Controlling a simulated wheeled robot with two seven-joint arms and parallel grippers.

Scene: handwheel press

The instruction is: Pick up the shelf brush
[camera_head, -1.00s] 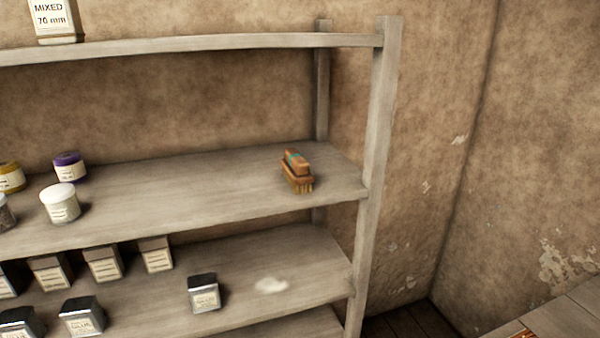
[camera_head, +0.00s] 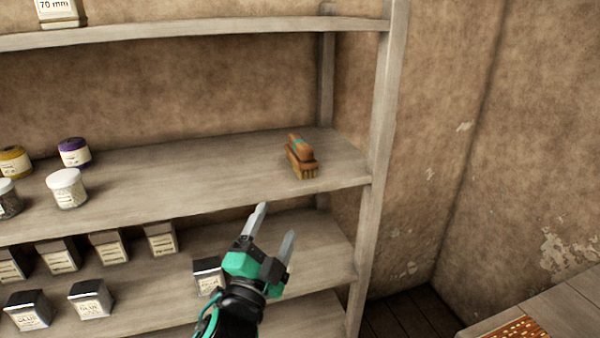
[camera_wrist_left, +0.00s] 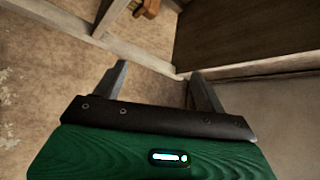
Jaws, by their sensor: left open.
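The shelf brush (camera_head: 301,158) is a small brown wooden brush with tan bristles and a teal mark. It sits on the middle shelf board (camera_head: 190,190), near its right end. My left gripper (camera_head: 275,225) is open and empty, in front of the shelf edge, below and left of the brush in the head view. Its fingers point up toward the shelf and are apart from the brush. In the left wrist view the two fingers (camera_wrist_left: 160,85) are spread with nothing between them, and a small brown object, probably the brush, shows at the top. My right gripper is not in view.
Jars (camera_head: 67,188) stand at the left of the middle shelf. Several small boxes (camera_head: 109,246) stand on the shelf below. A grey upright post (camera_head: 383,150) rises close to the right of the brush. The board left of the brush is clear.

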